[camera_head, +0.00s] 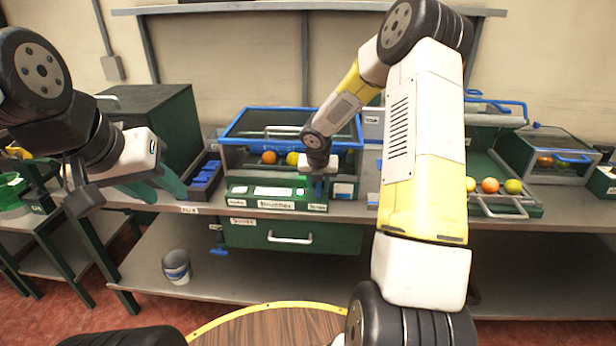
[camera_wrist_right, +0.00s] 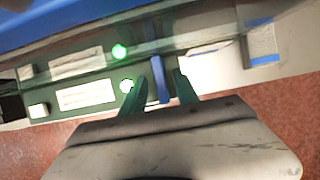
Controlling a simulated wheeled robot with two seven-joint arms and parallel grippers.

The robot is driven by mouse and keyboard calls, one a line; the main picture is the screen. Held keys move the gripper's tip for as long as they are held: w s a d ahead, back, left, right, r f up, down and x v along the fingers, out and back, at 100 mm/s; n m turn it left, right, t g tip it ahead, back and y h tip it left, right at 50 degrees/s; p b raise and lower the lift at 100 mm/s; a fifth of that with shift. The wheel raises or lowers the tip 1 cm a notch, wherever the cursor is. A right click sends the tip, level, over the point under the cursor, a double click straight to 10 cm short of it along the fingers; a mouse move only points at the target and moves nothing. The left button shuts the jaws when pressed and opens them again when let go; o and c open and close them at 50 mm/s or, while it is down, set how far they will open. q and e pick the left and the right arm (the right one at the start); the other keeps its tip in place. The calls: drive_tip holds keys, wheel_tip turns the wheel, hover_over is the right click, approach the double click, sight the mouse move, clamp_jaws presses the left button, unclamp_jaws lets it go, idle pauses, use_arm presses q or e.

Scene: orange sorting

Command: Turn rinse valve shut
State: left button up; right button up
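A narrow blue lever (camera_wrist_right: 153,82), which looks like the rinse valve handle, stands out from the front panel (camera_wrist_right: 90,75) of the rinse station. In the right wrist view it lies between the two green fingers of my right gripper (camera_wrist_right: 160,88), with a visible gap on at least the right side. I cannot tell whether the left finger touches it. In the head view my right gripper (camera_head: 318,185) is at the panel's right part, and the wrist hides much of it. My left gripper (camera_head: 152,188) is at the left with its green fingers apart and empty.
A blue-rimmed clear bin (camera_head: 240,122) with fruit stands behind the panel. A green drawer (camera_head: 335,239) is below. A blue tray (camera_head: 205,172) sits left. A rack (camera_head: 520,208) with several fruits and a clear box (camera_head: 570,178) are right. A bucket (camera_head: 176,266) is on the lower shelf.

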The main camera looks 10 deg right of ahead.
drive_tip(key=shift+w+f, duration=0.1)
drive_tip(key=shift+f, duration=0.05)
clamp_jaws()
idle(0.4)
drive_tip(key=m+h, duration=0.1)
drive_tip(key=m, duration=0.2)
drive_tip(key=shift+a, duration=0.15)
drive_tip(key=shift+w+m+g+h, duration=0.1)
drive_tip(key=shift+m+g+h, duration=0.25)
drive_tip(key=shift+m, duration=0.75)
drive_tip(key=shift+m+g+h, duration=0.35)
drive_tip(key=shift+m, duration=0.75)
